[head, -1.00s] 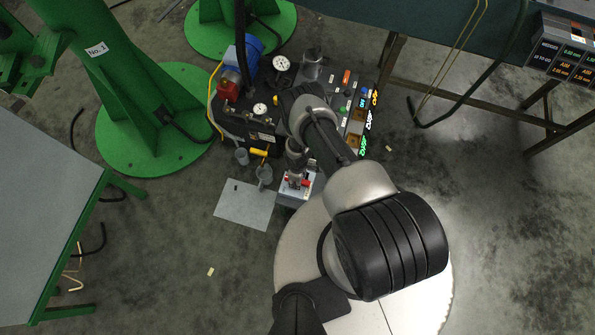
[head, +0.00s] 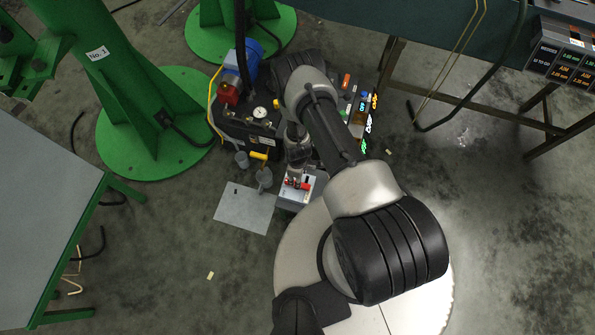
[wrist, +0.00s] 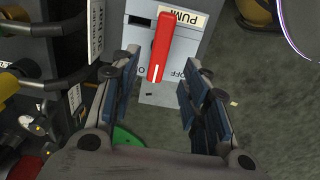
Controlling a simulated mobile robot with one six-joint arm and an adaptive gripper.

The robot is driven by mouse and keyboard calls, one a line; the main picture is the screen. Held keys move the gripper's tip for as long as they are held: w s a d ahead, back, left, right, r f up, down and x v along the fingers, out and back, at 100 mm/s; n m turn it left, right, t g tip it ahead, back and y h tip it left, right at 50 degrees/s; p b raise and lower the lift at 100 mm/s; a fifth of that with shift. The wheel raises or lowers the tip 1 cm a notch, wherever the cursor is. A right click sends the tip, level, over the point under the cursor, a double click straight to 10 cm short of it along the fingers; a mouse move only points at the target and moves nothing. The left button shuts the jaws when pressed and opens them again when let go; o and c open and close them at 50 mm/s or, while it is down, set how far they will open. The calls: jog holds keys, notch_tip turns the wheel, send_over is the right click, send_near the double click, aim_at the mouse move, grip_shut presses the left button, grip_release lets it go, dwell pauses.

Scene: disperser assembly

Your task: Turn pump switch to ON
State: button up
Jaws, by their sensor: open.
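The pump switch is a red rotary handle (wrist: 161,48) on a light grey panel marked PUMP (wrist: 185,20), seen upside down in the wrist view. The handle stands nearly upright in the picture, slightly tilted. An OFF label is right of its lower end; a label at left is partly hidden. My gripper (wrist: 165,78) is open, its blue-padded fingers on either side below the handle, with no contact visible. In the head view the switch box (head: 295,200) is at the front of the machine, with my gripper (head: 296,176) over it and partly hiding the switch.
The dark machine (head: 235,130) with a gauge and hoses stands behind and left of the switch box. A grey plate (head: 245,208) lies on the floor to its left. Green column bases (head: 150,150) and a grey table (head: 45,210) stand farther left.

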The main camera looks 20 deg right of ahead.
notch_tip(320, 180, up, 4)
dwell(0.7)
